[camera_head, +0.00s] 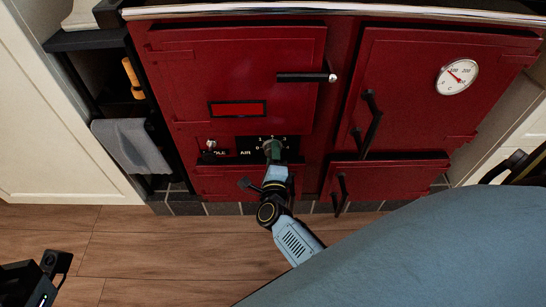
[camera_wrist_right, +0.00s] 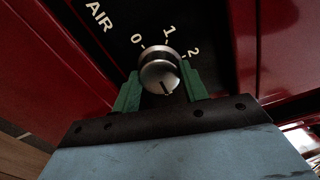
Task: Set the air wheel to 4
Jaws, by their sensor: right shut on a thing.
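The air wheel (camera_wrist_right: 160,70) is a round silver knob on a black plate with white lettering, low on the red stove. The wrist view shows "AIR", 0, 1 and 2 on the plate; the rest of the scale is hidden behind my gripper. A dark mark on the knob's face points down in that view, towards my gripper's palm. My right gripper (camera_head: 271,149) is shut on the wheel, with a green finger on each side of it. In the head view the gripper mostly covers the wheel. Part of my left arm shows at the lower left, its fingers out of view.
A second small knob (camera_head: 211,143) sits left of the plate (camera_head: 248,152). Stove doors with black handles (camera_head: 371,115) stand to the right, one with a white gauge (camera_head: 457,77). A grey towel (camera_head: 131,146) hangs at left. The wooden floor (camera_head: 150,250) in front is clear.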

